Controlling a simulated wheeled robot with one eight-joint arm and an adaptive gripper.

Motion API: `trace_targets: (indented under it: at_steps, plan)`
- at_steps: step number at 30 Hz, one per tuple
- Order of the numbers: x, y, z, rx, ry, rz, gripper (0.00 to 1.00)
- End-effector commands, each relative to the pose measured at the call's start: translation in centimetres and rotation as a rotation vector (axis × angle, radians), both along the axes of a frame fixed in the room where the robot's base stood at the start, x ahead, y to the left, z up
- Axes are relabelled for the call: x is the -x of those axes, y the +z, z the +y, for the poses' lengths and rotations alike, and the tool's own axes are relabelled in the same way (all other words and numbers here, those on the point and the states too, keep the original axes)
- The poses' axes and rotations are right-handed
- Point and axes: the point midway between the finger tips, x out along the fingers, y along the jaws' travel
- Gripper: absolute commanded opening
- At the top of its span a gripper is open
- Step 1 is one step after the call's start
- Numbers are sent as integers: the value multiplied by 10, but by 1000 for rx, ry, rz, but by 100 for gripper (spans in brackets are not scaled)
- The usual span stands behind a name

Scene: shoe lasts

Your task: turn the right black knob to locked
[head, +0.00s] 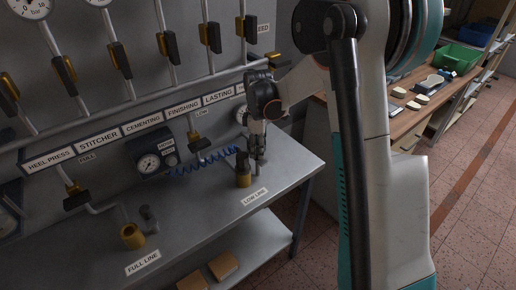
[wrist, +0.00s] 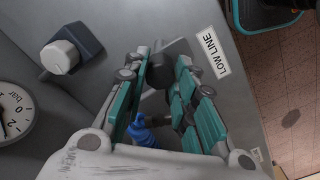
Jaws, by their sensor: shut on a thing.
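The right black knob (wrist: 160,71) shows as a dark round shape between my fingertips in the wrist view, beside the LOW LINE label. My gripper (head: 257,157) is shut on it, pointing down at the grey bench; in the head view the fingers mostly hide the knob. Its exact turn angle cannot be read. The hose end (wrist: 143,135) also shows below the fingers in the wrist view.
A second brass socket (head: 132,237) is at the left of the bench (head: 200,222). Brown blocks (head: 222,266) lie on the lower shelf. A wooden workbench (head: 405,123) is at right.

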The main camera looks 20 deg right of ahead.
Motion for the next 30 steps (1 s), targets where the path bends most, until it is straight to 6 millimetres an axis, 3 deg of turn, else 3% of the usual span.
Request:
trace_targets:
  at_steps: [11, 30]
  plan:
    - [0, 0, 0, 0, -221, 0, 1]
    - [0, 0, 0, 0, -827, 0, 1]
